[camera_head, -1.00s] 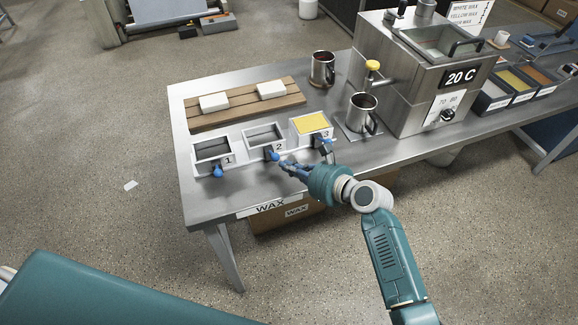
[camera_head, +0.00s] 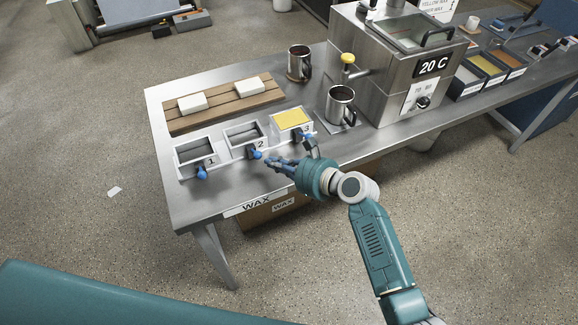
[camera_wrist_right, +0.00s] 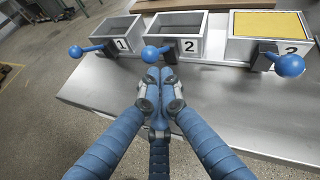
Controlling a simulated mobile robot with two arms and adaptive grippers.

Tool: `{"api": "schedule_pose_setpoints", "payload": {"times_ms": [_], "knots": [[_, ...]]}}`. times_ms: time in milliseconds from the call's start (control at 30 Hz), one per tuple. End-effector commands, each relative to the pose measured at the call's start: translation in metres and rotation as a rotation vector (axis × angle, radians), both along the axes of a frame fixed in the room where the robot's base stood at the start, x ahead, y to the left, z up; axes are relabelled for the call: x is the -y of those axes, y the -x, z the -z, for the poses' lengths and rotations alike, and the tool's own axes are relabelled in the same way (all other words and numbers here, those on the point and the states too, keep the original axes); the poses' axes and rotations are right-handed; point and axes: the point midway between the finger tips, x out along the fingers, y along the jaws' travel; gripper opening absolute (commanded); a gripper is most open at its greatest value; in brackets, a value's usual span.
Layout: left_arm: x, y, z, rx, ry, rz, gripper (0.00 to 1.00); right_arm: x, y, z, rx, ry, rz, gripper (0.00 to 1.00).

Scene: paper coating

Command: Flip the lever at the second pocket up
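The second pocket (camera_head: 243,149) is a grey, empty-looking box marked 2, between pockets 1 and 3; it also shows in the wrist view (camera_wrist_right: 190,46). Its lever has a blue ball knob (camera_wrist_right: 150,54) and a black mount at the pocket's front. The knob points left in the wrist view and shows in the head view (camera_head: 256,155). My right gripper (camera_wrist_right: 159,78) has its blue fingers drawn together, tips just in front of and below that knob. I cannot tell whether they touch. It also shows in the head view (camera_head: 269,161). My left gripper is out of view.
Pocket 1 (camera_head: 194,164) and yellow-filled pocket 3 (camera_head: 293,132) flank it, with blue-knobbed levers. Behind are a wooden board (camera_head: 223,105) with two white blocks and two metal mugs. A steel machine (camera_head: 395,70) stands right.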

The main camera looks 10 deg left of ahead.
Motion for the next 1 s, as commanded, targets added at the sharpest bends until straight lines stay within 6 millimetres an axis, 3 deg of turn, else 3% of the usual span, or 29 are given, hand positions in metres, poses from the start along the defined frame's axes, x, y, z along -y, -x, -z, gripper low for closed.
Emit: {"api": "schedule_pose_setpoints", "payload": {"times_ms": [433,767,867,933,1000], "knots": [[0.0,0.0,0.0,0.0,0.0,0.0,0.38,0.069,0.042,-0.035,0.0,0.003,0.001,0.0],[0.0,0.0,0.0,0.0,0.0,0.0,0.38,0.084,0.051,-0.044,-0.001,0.002,0.0,0.0],[0.0,0.0,0.001,0.0,0.0,0.0,0.38,0.085,0.051,-0.038,0.001,0.01,0.001,0.0],[0.0,0.0,0.002,0.0,0.0,0.0,0.38,0.09,0.049,-0.022,0.012,0.042,0.004,0.0],[0.0,0.0,0.005,0.0,0.0,0.0,0.38,0.099,0.048,0.008,0.034,0.106,0.005,0.0]]}}
